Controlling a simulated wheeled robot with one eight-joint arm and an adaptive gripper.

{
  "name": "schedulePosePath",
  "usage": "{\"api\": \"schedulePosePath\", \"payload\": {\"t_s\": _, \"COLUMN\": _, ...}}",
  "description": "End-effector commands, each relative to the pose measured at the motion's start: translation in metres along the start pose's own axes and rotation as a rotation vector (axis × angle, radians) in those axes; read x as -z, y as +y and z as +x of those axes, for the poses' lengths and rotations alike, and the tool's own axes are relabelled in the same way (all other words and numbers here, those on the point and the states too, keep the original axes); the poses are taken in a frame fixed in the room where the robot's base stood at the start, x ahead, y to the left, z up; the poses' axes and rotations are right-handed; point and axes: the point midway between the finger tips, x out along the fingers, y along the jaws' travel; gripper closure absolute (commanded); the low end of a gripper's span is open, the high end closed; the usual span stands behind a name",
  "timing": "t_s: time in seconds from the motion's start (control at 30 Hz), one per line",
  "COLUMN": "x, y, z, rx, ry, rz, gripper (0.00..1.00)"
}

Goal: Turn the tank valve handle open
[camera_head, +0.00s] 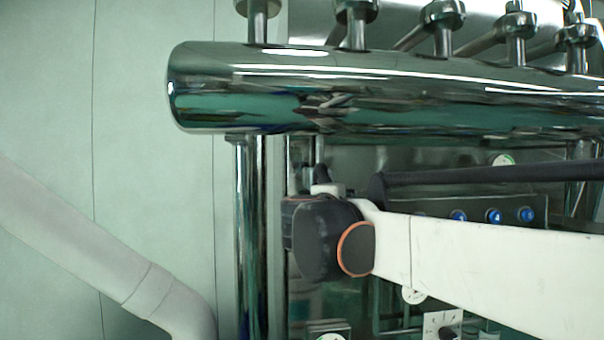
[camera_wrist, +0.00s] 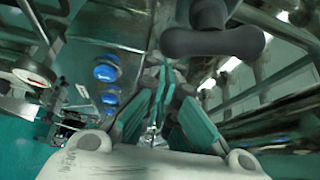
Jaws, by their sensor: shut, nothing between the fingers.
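A dark grey rounded handle (camera_wrist: 212,43), which looks like the tank valve handle, hangs at the top right of the wrist view. My gripper (camera_wrist: 164,76) shows below and left of it, with its fingers together and nothing visible between them. The fingers appear apart from the handle, though the depth between them is hard to judge. In the head view my dark wrist joint with an orange ring hides my fingers. I cannot make out the valve handle there with certainty.
A large shiny horizontal pipe (camera_head: 400,95) crosses above my arm, with a vertical steel post (camera_head: 252,240) to the left. A panel with blue buttons (camera_head: 493,215) is behind my arm; the buttons also show in the wrist view (camera_wrist: 105,72). A round gauge (camera_wrist: 35,73) is at left.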

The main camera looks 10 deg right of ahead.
Motion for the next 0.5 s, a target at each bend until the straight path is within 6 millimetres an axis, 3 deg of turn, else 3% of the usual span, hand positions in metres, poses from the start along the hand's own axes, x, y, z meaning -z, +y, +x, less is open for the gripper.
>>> {"api": "schedulePosePath", "payload": {"t_s": 0.3, "x": -0.0066, "y": 0.0041, "z": -0.0075, "rx": -0.075, "ry": -0.007, "rz": 0.129, "gripper": 1.0}}
{"api": "schedulePosePath", "payload": {"t_s": 0.5, "x": -0.009, "y": 0.0059, "z": -0.0091, "rx": -0.073, "ry": -0.008, "rz": 0.125, "gripper": 1.0}}
